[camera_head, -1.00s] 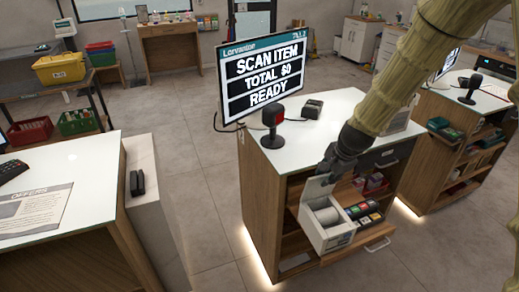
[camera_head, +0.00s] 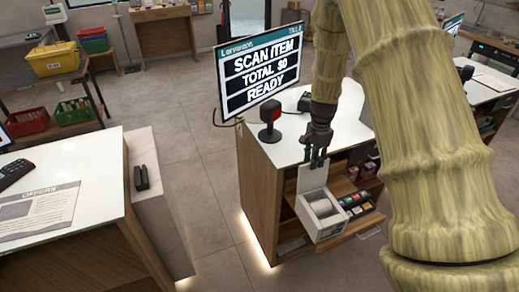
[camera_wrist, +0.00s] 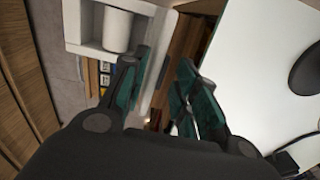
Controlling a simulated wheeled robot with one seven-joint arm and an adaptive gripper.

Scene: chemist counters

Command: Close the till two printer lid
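The till two printer (camera_head: 318,232) is a white box on a pulled-out shelf under the counter with the TILL 2 screen. Its lid (camera_head: 311,178) stands up at the back, and a white paper roll (camera_head: 322,208) shows inside. My gripper (camera_head: 315,160) points down at the lid's upper edge, with its fingers apart. In the wrist view the open fingertips (camera_wrist: 166,62) are near the printer (camera_wrist: 85,22), and the roll (camera_wrist: 117,30) lies beyond the left finger. I cannot tell whether a finger touches the lid.
Coloured small boxes (camera_head: 355,203) sit right of the printer on the shelf. A black and red scanner (camera_head: 270,120) stands on the white countertop (camera_head: 285,150), beside the screen (camera_head: 262,72). Another counter (camera_head: 60,240) is at left, with open floor between.

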